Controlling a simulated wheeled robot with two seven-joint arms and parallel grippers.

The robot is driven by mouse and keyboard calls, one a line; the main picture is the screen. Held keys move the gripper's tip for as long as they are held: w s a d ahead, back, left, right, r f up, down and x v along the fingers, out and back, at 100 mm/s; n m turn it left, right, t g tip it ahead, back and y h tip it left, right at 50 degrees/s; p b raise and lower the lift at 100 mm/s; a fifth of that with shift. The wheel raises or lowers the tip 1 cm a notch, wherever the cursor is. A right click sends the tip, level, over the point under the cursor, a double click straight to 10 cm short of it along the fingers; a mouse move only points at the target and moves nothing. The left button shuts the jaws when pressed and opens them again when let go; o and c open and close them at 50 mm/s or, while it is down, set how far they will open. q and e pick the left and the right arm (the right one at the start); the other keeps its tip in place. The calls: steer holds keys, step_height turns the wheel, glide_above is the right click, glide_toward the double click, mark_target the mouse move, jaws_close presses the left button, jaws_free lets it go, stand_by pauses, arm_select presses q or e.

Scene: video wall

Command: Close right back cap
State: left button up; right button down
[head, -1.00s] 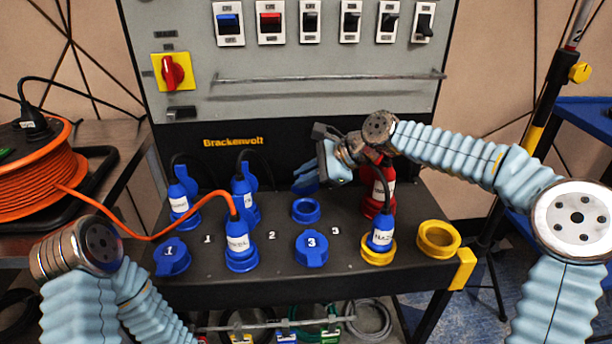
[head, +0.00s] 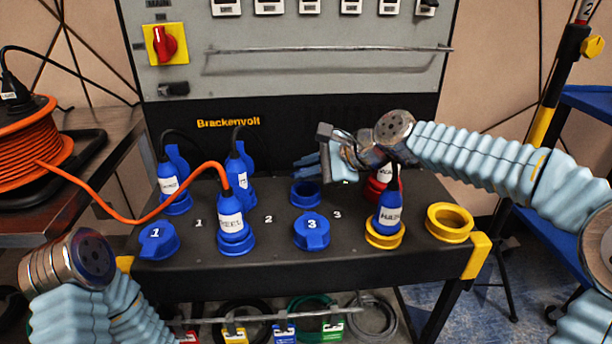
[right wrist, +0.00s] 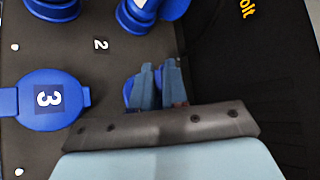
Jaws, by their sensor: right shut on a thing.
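The open right back socket (head: 306,194) is a blue ring on the dark shelf, behind the closed blue front cap marked 3 (head: 312,232). My right gripper (head: 304,166) is low behind and above this ring, shut on the blue cap, which its fingers mostly hide. In the right wrist view the gripper's two fingers (right wrist: 159,86) are close together, with a sliver of blue (right wrist: 128,92) beside them; I cannot tell there whether it is cap or ring. My left arm shows at lower left; its gripper is out of view.
A red plug (head: 382,188) and a yellow-based blue plug (head: 390,212) stand close right of the socket. Blue plugs (head: 232,214) stand left, one with an orange cable from the reel (head: 28,145).

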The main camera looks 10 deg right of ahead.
steer(key=shift+s+f+b, duration=0.45)
steer(key=shift+s+f, duration=0.4)
steer(key=shift+f, duration=0.35)
steer(key=c, duration=1.2)
jaws_free()
steer(key=shift+c, duration=0.2)
steer(key=shift+d+r, duration=0.1)
steer(key=shift+r, duration=0.15)
steer(key=shift+d+r, duration=0.2)
steer(key=shift+d, duration=0.05)
steer(key=v, duration=1.3)
steer(key=shift+a, duration=0.1)
steer(key=shift+c, duration=0.3)
